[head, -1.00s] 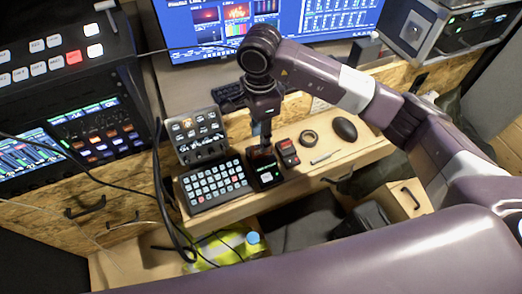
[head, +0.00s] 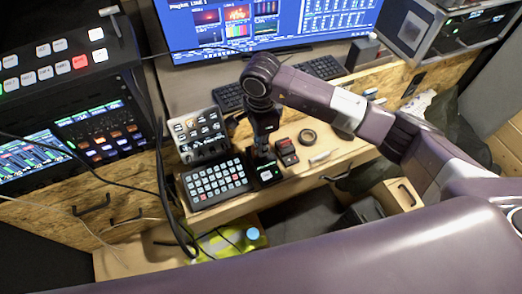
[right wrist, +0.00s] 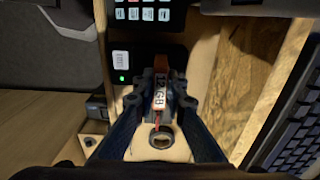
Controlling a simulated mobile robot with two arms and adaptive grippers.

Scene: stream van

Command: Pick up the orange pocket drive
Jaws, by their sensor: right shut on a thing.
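The orange pocket drive (right wrist: 161,90) shows in the right wrist view as a narrow orange-brown block with a pale label ending in "2GB". It sits between the two dark fingers of my right gripper (right wrist: 161,92), which is shut on it. In the head view my right gripper (head: 262,155) points down at the desk, just behind a black box with a pale key (head: 267,174). The drive is hidden there by the gripper and arm. I cannot tell whether the drive still touches the desk. My left gripper is in neither current view.
A keypad (head: 217,183) stands left of the gripper, with a tilted button panel (head: 200,133) behind it. A keyboard (head: 318,67) and monitor (head: 270,25) are behind.

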